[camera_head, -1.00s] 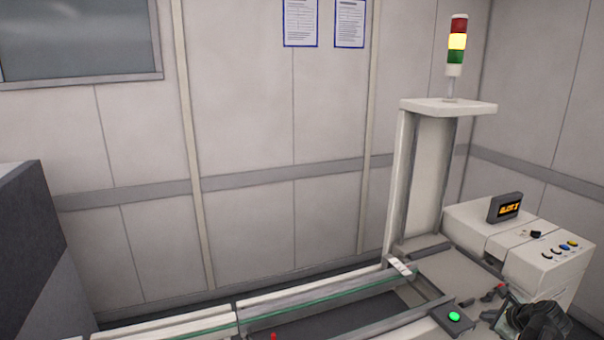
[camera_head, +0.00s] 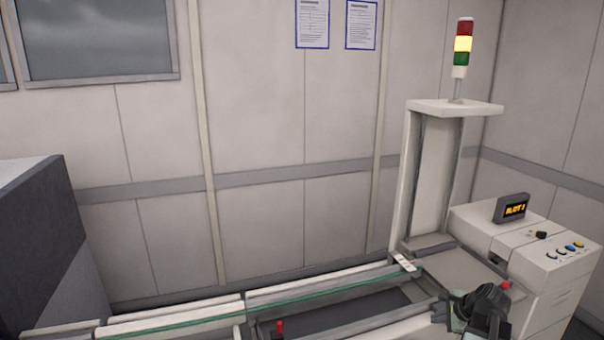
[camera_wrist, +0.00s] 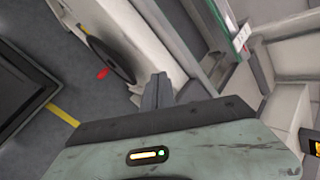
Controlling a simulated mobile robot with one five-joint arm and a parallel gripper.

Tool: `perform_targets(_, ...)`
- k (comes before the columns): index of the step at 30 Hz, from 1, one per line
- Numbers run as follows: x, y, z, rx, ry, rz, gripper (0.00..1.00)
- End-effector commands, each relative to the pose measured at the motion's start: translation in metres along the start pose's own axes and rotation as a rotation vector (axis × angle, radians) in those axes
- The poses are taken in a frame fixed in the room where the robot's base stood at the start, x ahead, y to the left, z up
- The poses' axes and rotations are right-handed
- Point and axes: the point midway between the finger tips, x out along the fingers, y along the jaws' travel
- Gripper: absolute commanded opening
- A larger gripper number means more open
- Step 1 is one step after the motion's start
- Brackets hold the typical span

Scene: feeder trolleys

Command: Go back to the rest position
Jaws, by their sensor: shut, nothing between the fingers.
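My gripper (camera_head: 446,312) is at the lower right in the head view, in front of the white machine (camera_head: 545,265). In the wrist view the closed fingers (camera_wrist: 156,92) show as a narrow grey pair with nothing between them. They point over the gap beside the machine's pale frame, and I see no contact. My wrist hides part of the machine's near deck in the head view.
A rail frame (camera_head: 170,322) runs along the bottom with a red knob (camera_head: 280,326). A white column with a lit signal tower (camera_head: 463,45) rises at right. A dark grey panel (camera_head: 45,255) stands at left. In the wrist view, a dark reel (camera_wrist: 112,60) is near the fingers.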

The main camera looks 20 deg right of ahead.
Motion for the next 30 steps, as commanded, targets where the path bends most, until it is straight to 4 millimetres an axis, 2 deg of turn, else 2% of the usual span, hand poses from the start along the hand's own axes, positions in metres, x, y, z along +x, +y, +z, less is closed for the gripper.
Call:
perform_targets(1, 0.011, 0.003, 0.028, -0.089, -0.016, 0.036, 0.0)
perform_targets(2, 0.018, 0.005, 0.045, -0.149, -0.027, 0.06, 0.0)
perform_targets(5, 0.042, 0.02, 0.114, -0.409, -0.071, 0.157, 0.0)
perform_targets(6, 0.051, 0.03, 0.146, -0.536, -0.095, 0.202, 0.0)
perform_targets(8, 0.062, 0.049, 0.194, -0.739, -0.132, 0.271, 0.0)
perform_targets(9, 0.068, 0.062, 0.225, -0.875, -0.159, 0.315, 0.0)
perform_targets(12, 0.075, 0.099, 0.295, -1.21, -0.229, 0.417, 0.0)
perform_targets(15, 0.074, 0.137, 0.351, -1.515, -0.297, 0.503, 0.0)
perform_targets(18, 0.069, 0.167, 0.39, -1.753, -0.351, 0.568, 0.0)
perform_targets(21, 0.064, 0.185, 0.411, -1.902, -0.386, 0.609, 0.0)
perform_targets(24, 0.062, 0.192, 0.418, -1.965, -0.401, 0.627, 0.0)
perform_targets(30, 0.062, 0.193, 0.419, -1.974, -0.403, 0.63, 0.0)
